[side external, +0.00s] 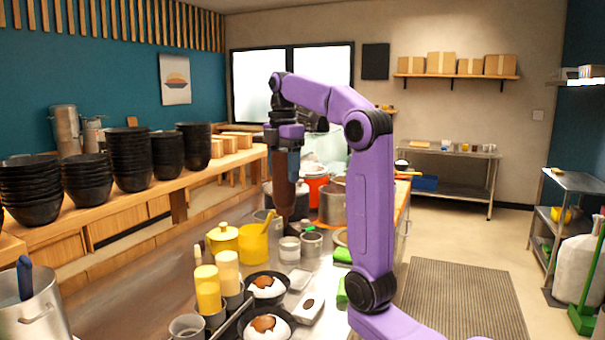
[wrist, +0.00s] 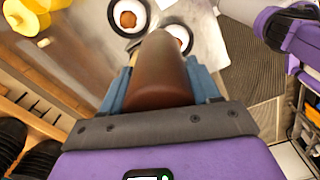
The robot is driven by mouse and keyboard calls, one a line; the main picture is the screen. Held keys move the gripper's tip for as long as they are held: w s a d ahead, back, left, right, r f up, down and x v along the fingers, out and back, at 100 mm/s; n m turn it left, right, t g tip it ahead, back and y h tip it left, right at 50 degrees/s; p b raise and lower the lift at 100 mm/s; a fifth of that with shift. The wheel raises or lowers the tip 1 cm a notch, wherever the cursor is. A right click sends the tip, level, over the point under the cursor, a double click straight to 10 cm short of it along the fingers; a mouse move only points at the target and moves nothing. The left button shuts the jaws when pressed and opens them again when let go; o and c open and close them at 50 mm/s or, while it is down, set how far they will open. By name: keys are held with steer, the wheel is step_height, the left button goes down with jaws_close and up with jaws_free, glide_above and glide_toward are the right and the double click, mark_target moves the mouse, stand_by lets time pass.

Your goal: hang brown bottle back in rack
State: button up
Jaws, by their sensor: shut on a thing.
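The brown bottle (side external: 284,196) hangs below my gripper (side external: 287,165), with its narrow end down, above the counter. My gripper is shut on it. In the wrist view the bottle (wrist: 160,72) fills the middle, between the blue fingers of my gripper (wrist: 162,90). The holder with metal cups (side external: 215,319) is at the counter's front, left of and nearer the camera than the bottle. The front cup (side external: 187,326) looks empty. The holder's far details are partly hidden.
Two black bowls (side external: 265,288) with white and brown food sit right of the holder. A yellow pot (side external: 223,240) and a yellow container (side external: 253,243) stand behind it. Small metal cups (side external: 311,243) are near the bottle. Stacked black bowls (side external: 131,160) line the left shelf.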

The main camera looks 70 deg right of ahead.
steer(key=w+a+n, duration=0.3)
steer(key=w+a, duration=0.4)
steer(key=a, duration=0.5)
steer(key=w+a+n, duration=0.2)
steer(key=w+a, duration=0.4)
steer(key=a, duration=0.6)
step_height(320, 180, down, 15)
steer(key=shift+w+d+f, duration=0.1)
steer(key=shift+f, duration=0.35)
steer(key=shift+f, duration=1.85)
steer(key=shift+f, duration=2.1)
steer(key=shift+f, duration=0.1)
